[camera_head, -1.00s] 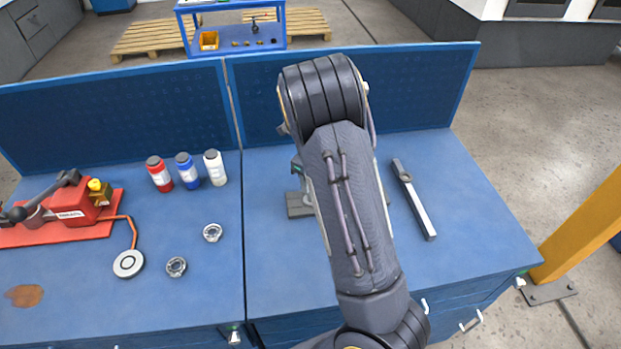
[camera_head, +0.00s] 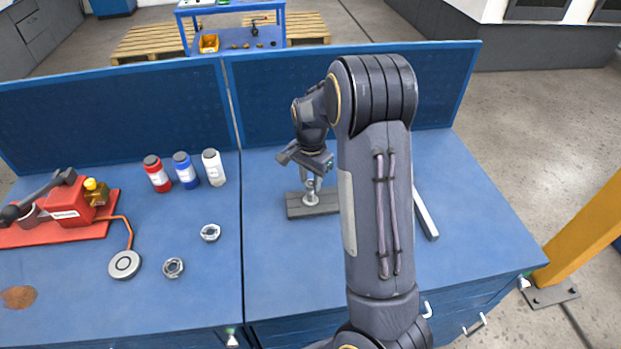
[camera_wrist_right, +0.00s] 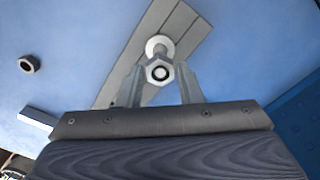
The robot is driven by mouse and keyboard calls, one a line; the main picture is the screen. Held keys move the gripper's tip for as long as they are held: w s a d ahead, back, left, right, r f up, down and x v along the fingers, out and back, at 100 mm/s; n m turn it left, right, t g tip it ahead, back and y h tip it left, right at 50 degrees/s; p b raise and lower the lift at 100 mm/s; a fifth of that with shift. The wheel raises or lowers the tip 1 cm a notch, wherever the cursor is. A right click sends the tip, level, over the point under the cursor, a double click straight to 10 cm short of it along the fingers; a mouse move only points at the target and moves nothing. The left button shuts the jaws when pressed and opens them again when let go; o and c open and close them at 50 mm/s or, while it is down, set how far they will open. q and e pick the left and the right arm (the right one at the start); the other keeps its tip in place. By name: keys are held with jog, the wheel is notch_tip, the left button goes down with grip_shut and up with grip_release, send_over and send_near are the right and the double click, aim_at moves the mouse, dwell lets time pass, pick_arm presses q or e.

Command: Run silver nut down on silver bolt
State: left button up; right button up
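The silver bolt (camera_head: 311,190) stands upright on a grey base plate (camera_head: 325,206) in the head view, below my right gripper (camera_head: 308,160). In the right wrist view, the silver nut (camera_wrist_right: 159,70) sits at the bolt's end, with the bolt's round end showing in its hole. The two fingers of my right gripper (camera_wrist_right: 160,75) lie either side of the nut, and a gap shows, so they look open. The grey plate (camera_wrist_right: 190,30) and a round pale washer-like flange show behind the nut. My left gripper is in neither view.
Two loose nuts (camera_head: 210,233) (camera_head: 173,268) lie on the blue bench left of the seam. Red, blue and white bottles (camera_head: 186,170) stand behind them. A red vise-like device (camera_head: 70,213) is at far left. A grey bar (camera_head: 426,216) lies right, partly behind my arm.

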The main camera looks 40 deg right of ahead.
jog(key=c, duration=0.6)
jog(key=m, duration=0.1)
jog(key=m+p, duration=0.2)
jog(key=m, duration=0.1)
jog(key=shift+r, duration=0.25)
jog(key=shift+c, duration=0.2)
jog(key=shift+f+m+p, duration=0.2)
jog(key=shift+m+p, duration=0.1)
jog(key=shift+m, duration=0.9)
jog(key=shift+f+m, duration=0.1)
jog(key=shift+m, duration=1)
jog(key=m, duration=0.6)
jog(key=shift+m, duration=0.3)
jog(key=m, duration=0.8)
jog(key=shift+m, duration=0.4)
